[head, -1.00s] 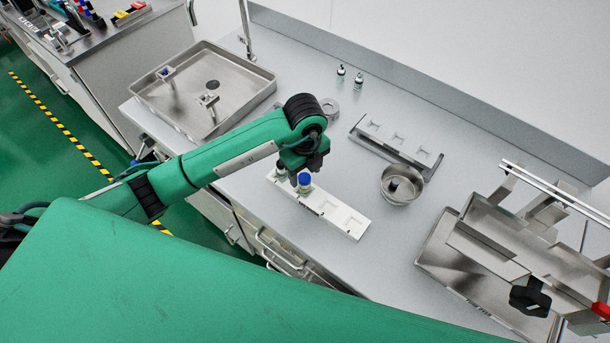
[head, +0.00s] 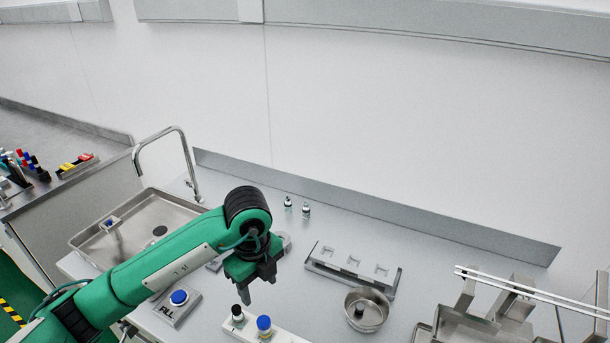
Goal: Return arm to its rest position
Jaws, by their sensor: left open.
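My left arm comes in from the lower left of the head view. Its open left gripper (head: 259,286) points down over the counter, apart from and above a white rack (head: 288,337). A dark-capped bottle (head: 238,316) and a blue-capped bottle (head: 264,326) stand upright in that rack, whose right part runs off the lower edge. Nothing shows between the fingers. My right gripper is not in view.
A sink (head: 130,232) with a tall faucet (head: 165,150) is at the left. A FILL button box (head: 178,305) sits below my forearm. Two small bottles (head: 297,208) stand behind the gripper. A slotted rack (head: 352,268), a metal bowl (head: 367,309) and a metal apparatus (head: 490,318) stand to the right.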

